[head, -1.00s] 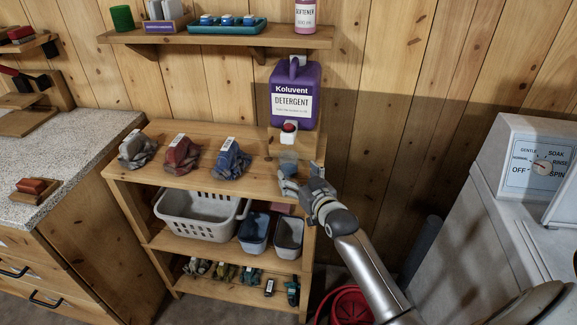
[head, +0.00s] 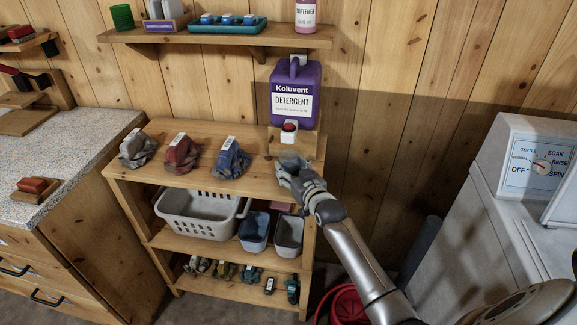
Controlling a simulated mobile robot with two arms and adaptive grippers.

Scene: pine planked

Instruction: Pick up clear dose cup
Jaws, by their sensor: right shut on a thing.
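The purple detergent jug (head: 294,95) stands on a wooden block on the top board of the shelf unit, its red-and-white spout at the front. The clear dose cup (head: 291,157) is just below the spout, small, see-through and hard to make out. My right gripper (head: 287,167) reaches in from the lower right and is shut on the cup; its fingers hide much of it. I cannot tell whether the cup still touches the board. My left gripper is not in view.
Grey, red and blue cloth bundles (head: 182,154) sit left on the top board. A laundry basket (head: 196,217) and two small bins are below. A wall shelf (head: 220,41) hangs above. The washer (head: 510,210) stands at right.

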